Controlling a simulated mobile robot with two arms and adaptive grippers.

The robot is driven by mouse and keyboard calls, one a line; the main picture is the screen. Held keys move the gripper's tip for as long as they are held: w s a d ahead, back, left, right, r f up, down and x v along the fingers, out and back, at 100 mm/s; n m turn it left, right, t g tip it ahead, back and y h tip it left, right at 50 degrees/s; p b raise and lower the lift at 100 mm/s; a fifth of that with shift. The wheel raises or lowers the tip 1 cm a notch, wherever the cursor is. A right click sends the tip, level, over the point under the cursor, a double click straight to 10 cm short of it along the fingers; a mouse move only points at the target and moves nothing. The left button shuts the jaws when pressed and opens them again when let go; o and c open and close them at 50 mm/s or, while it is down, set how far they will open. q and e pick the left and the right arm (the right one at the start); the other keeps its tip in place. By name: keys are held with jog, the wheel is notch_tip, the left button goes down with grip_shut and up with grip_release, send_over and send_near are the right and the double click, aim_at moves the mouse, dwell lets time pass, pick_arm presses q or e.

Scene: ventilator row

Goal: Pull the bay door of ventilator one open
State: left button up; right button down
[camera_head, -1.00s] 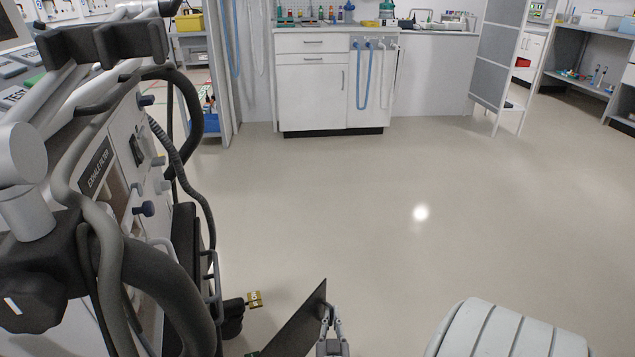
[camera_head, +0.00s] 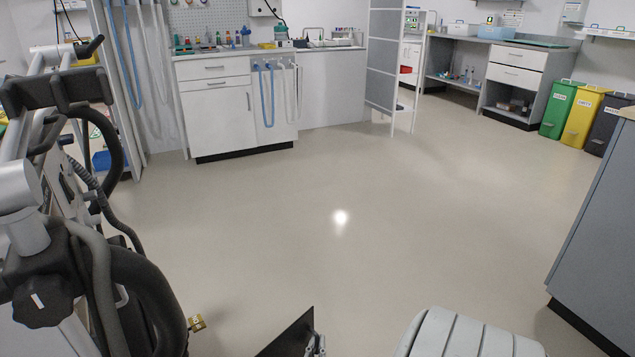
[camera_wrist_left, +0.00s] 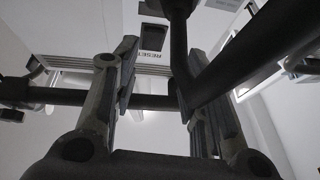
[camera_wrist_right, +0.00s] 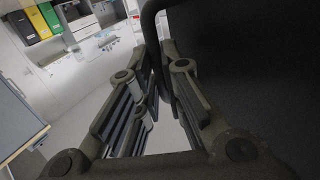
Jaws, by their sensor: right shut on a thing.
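The ventilator (camera_head: 52,285) stands at the left edge of the head view, with grey hoses and a dark frame. A dark flat panel, which looks like its bay door (camera_head: 287,338), stands out from the machine at the bottom centre. My right gripper (camera_head: 317,346) is at the panel's right end. In the right wrist view its fingers (camera_wrist_right: 154,90) are closed on a dark handle-like bar (camera_wrist_right: 150,35) beside the large dark panel (camera_wrist_right: 250,70). My left gripper (camera_wrist_left: 160,85) shows only in its wrist view, its fingers apart near dark bars; whether it touches them is unclear.
A grey cabinet (camera_head: 600,230) stands at the right edge. White drawers (camera_head: 225,110), a folding screen (camera_head: 385,65) and bins (camera_head: 580,118) line the back. The floor between is clear.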

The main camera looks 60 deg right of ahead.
jog(key=shift+s, duration=0.15)
jog(key=c, duration=1.8)
grip_release()
jog(key=shift+c, duration=0.2)
